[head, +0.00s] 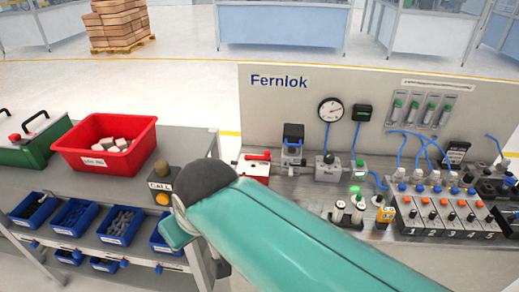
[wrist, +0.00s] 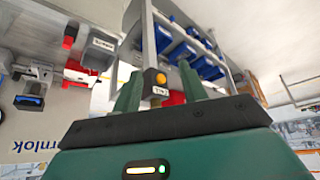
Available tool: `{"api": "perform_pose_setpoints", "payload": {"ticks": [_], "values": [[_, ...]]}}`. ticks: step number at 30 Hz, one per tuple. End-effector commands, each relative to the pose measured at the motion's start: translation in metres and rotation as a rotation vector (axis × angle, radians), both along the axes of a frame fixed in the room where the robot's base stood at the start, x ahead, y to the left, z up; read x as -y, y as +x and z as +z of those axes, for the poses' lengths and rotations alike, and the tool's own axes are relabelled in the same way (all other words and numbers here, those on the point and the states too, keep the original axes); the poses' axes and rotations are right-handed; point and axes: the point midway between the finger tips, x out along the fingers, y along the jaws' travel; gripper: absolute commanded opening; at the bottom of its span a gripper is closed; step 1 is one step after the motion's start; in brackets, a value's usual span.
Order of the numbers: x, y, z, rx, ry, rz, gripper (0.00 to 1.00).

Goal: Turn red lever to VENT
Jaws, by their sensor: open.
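In the head view a red lever (head: 258,156) lies roughly level across a white and red block at the left end of the grey Fernlok panel (head: 290,105). Its VENT marking is too small to read. My teal arm runs from the lower right to just left of the block, and its dark joint is near the block's lower left. My gripper (wrist: 160,90) shows in the wrist view with two green fingers apart and nothing between them. It is apart from the lever, and I cannot tell the distance. Red parts at the wrist view's upper left may belong to the lever block, which I cannot confirm.
A box with an orange button (head: 163,198) stands left of my arm; it also shows beyond my fingers in the wrist view (wrist: 160,79). A red bin (head: 105,143) is on the bench further left. A gauge (head: 331,110), blue tubes and valves crowd the panel.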

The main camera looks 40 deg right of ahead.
Motion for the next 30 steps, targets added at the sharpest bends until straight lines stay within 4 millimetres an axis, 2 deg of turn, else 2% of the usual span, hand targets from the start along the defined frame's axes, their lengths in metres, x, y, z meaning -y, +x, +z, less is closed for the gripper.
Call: {"api": "perform_pose_setpoints", "payload": {"ticks": [5, 20, 26, 30], "values": [[0.005, 0.006, 0.006, -0.013, -0.023, 0.016, 0.42], [0.034, 0.048, 0.033, -0.089, -0.146, 0.132, 0.42], [0.057, 0.079, 0.047, -0.147, -0.212, 0.221, 0.42], [0.084, 0.110, 0.057, -0.209, -0.265, 0.316, 0.42]]}}
